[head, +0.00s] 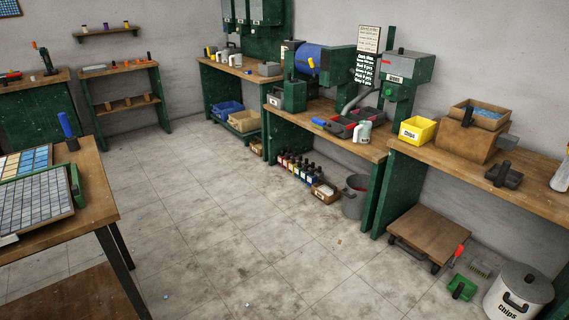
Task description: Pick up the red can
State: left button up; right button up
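I cannot make out a red can for certain in the head view. A small red object (11,76) lies on the workbench at the far left, too small to identify. Several small bottles (296,167) with dark caps and coloured labels stand on the floor under the middle bench. A grey bucket (353,203) with something red inside stands to their right. Neither of my grippers shows in this view.
A table (95,205) with mosaic sheets stands at the left front. Benches line the back and right walls, with a yellow bin (418,130) on the right one. A wheeled board (430,235) and a lidded bin (518,295) stand at lower right. The middle floor is mostly clear.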

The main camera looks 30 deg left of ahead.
aim_at(280, 158)
jog(key=i+j+u, duration=0.65)
jog(key=i+u, duration=0.35)
jog(key=i+j+u, duration=0.1)
jog(key=i+u, duration=0.15)
jog(key=i, duration=1.7)
